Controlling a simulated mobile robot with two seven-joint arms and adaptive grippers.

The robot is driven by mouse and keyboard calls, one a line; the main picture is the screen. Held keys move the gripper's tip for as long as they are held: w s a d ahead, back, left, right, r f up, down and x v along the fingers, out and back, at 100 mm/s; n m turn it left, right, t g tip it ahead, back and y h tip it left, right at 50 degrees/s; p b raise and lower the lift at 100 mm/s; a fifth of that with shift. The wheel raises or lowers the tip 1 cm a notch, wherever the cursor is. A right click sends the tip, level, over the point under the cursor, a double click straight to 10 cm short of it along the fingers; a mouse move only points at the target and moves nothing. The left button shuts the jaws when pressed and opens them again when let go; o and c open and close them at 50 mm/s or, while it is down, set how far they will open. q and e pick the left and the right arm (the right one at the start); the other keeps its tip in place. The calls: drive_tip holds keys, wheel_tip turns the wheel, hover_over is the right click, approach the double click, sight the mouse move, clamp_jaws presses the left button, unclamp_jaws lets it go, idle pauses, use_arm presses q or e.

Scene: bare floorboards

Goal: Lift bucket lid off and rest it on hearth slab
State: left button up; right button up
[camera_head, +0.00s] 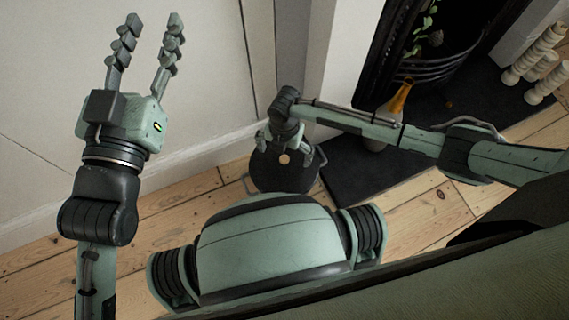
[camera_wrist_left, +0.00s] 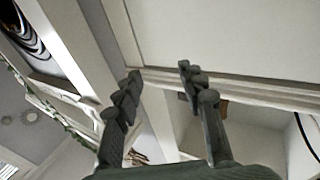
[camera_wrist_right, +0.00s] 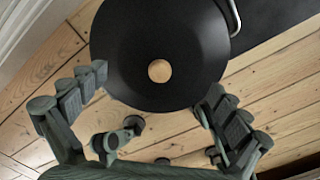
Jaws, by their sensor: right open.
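The black bucket with its lid on (camera_head: 288,180) stands on the floorboards close to the wall. The dark round lid (camera_wrist_right: 190,40) has a small pale wooden knob (camera_wrist_right: 159,70), which also shows in the head view (camera_head: 284,159). My right gripper (camera_wrist_right: 152,88) is open above the lid, its fingers spread to either side of the knob; in the head view its fingers are partly hidden. The dark hearth slab (camera_head: 345,178) lies right of the bucket. My left gripper (camera_head: 147,22) is open, raised and empty at the left.
A bottle-like vase with an orange neck (camera_head: 396,103) stands on the hearth slab behind my right arm. A black fireplace with a grate (camera_head: 440,68) and a plant is at the back. Pale turned posts (camera_head: 530,62) stand at the far right. The front of the slab looks clear.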

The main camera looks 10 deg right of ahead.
wheel_tip(320, 180, down, 3)
drive_tip(key=shift+r, duration=0.2)
use_arm(q)
drive_tip(key=r, duration=0.1)
drive_tip(key=s+r+t, duration=0.1)
drive_tip(key=d+r+t+h, duration=0.1)
drive_tip(key=r, duration=0.1)
drive_tip(key=shift+s, duration=0.15)
use_arm(e)
drive_tip(key=shift+c, duration=0.5)
use_arm(q)
drive_tip(key=shift+b, duration=0.3)
use_arm(e)
drive_tip(key=shift+s+f, duration=0.1)
clamp_jaws()
